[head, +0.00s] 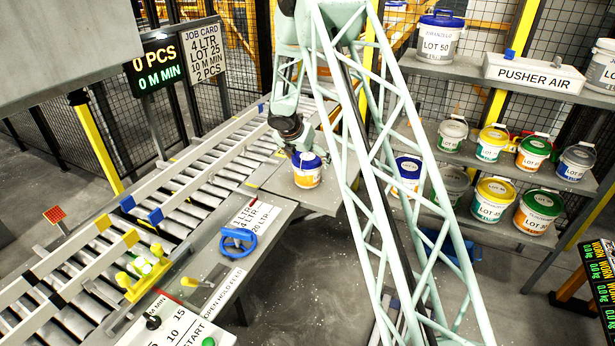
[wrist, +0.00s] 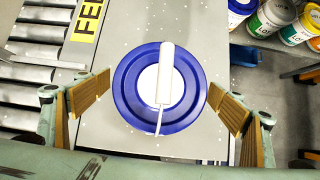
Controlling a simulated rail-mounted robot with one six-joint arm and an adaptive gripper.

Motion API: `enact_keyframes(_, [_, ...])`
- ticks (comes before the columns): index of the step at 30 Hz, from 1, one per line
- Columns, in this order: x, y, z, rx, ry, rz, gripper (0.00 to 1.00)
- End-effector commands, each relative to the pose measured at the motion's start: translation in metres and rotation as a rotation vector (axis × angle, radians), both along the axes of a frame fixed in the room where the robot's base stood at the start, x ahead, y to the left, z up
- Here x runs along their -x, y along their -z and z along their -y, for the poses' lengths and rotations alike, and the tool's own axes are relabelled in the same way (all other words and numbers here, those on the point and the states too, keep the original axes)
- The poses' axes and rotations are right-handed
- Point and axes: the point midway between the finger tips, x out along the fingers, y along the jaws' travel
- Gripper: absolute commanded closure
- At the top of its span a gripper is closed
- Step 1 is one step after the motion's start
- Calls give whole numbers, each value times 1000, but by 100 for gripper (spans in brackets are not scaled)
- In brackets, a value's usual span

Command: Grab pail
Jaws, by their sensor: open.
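The pail (head: 307,178) has a blue lid and a white body with an orange-yellow lower band. It stands upright on a grey plate (head: 322,201) beside the roller conveyor. The wrist view looks down on its blue lid (wrist: 127,100), with a white centre and a white handle lying across it. My gripper (wrist: 163,106) is open, with one tan-padded finger to the left of the lid and one to the right. Gaps show between both pads and the lid in that view.
The roller conveyor (head: 185,205) with guide rails runs along the left. A control panel with a blue handwheel (head: 238,241) stands in front of the plate. Shelves at right hold several pails, including a large LOT 50 pail (head: 437,42). Floor is open right of the plate.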

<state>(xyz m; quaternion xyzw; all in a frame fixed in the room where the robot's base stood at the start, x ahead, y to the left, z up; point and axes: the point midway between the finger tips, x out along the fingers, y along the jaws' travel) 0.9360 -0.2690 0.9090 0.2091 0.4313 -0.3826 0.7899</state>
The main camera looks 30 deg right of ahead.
Motion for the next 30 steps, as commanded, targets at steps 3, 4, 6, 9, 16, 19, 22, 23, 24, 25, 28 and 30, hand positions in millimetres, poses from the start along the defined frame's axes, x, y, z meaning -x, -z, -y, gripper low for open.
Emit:
enact_keyframes(3, [0, 0, 0, 0, 0, 0, 13])
enact_keyframes(4, [0, 0, 0, 0, 0, 0, 13])
enact_keyframes(6, [0, 0, 0, 0, 0, 0, 13])
enact_keyframes(9, [0, 0, 0, 0, 0, 0, 13])
enact_keyframes(16, [0, 0, 0, 0, 0, 0, 27])
enact_keyframes(19, [0, 0, 0, 0, 0, 0, 36])
enact_keyframes(22, [0, 0, 0, 0, 0, 0, 45])
enact_keyframes(23, [0, 0, 0, 0, 0, 0, 48])
enact_keyframes(24, [0, 0, 0, 0, 0, 0, 52])
enact_keyframes(25, [0, 0, 0, 0, 0, 0, 55])
enact_keyframes(28, [0, -1, 0, 1, 0, 1, 62])
enact_keyframes(30, [0, -1, 0, 1, 0, 1, 62])
